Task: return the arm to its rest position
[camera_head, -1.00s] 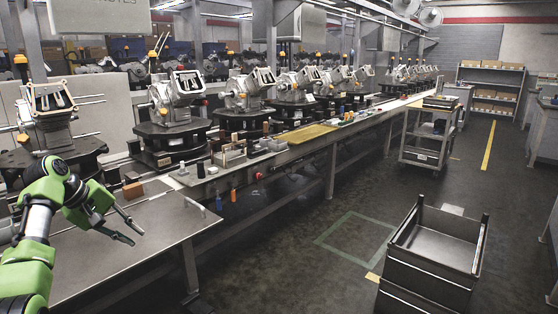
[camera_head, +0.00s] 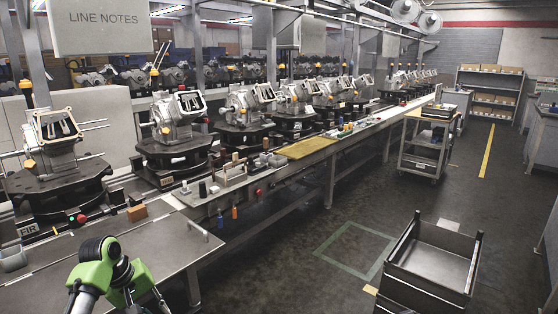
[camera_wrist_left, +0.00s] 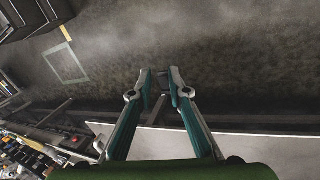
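My left arm, green and black, shows at the bottom left of the head view, and its gripper (camera_head: 148,305) hangs over the front edge of the grey worktable (camera_head: 150,252). Its fingers are apart. In the left wrist view the two fingertips (camera_wrist_left: 161,78) have a narrow gap between them, with nothing held that I can see. Below them are the dark floor and the table edge. My right arm and gripper are in neither view.
Engine-like castings on black fixtures (camera_head: 58,190) line the conveyor behind. A dark open crate (camera_head: 432,266) stands at right. The floor between (camera_head: 300,265) is mostly clear.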

